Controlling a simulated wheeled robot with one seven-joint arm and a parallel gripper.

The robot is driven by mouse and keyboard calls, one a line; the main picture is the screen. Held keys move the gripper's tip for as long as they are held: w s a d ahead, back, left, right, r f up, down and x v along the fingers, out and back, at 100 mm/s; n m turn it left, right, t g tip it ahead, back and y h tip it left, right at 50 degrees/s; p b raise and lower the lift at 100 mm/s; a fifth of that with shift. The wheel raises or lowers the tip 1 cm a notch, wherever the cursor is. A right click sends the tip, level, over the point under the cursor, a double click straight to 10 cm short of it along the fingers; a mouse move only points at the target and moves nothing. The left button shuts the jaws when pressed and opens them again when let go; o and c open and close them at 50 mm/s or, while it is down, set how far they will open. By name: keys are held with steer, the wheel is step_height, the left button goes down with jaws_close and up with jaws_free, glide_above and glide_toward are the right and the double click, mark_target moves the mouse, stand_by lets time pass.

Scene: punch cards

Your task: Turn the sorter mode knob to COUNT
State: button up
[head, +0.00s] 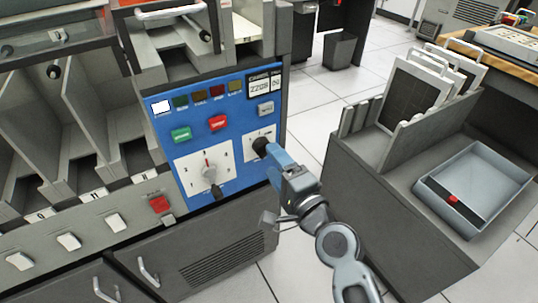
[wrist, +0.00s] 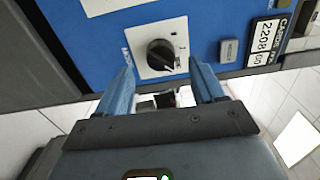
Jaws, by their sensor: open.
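The blue control panel (head: 240,112) is on the front of the sorter. A black knob (head: 260,147) sits on a small white plate at the panel's right side. In the wrist view the black knob (wrist: 160,54) shows with its pointer toward the lower right; the plate's marks are too small to read. My gripper (head: 274,156) is open in front of this knob. In the wrist view my gripper (wrist: 160,72) has one blue finger on each side of the knob; I cannot tell whether either touches it.
Green (head: 181,135) and red (head: 218,123) buttons and a counter (head: 264,84) are above. A grey cabinet (head: 400,205) with an open tray (head: 475,190) stands right, across a strip of floor.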

steer(key=v, duration=0.3)
steer(key=shift+s+d, duration=0.25)
steer(key=shift+s, duration=0.05)
steer(key=s+d+f+n+h, duration=0.25)
steer(key=s+d, duration=0.35)
steer(key=s, duration=0.4)
steer(key=s+d+f+n+h, duration=0.1)
steer(key=s+d+n+h, duration=0.15)
steer(key=s+d, duration=0.5)
steer(key=s+d+f+n+h, duration=0.1)
steer(key=s+d+h, duration=0.35)
steer(key=s, duration=0.75)
steer(key=s+d+r+n, duration=0.3)
steer(key=s+r+n, duration=0.3)
steer(key=s+r, duration=0.4)
step_height(320, 180, up, 13)
steer(key=p, duration=1.4)
steer(key=shift+s+m, duration=0.2)
steer(key=shift+m, duration=0.1)
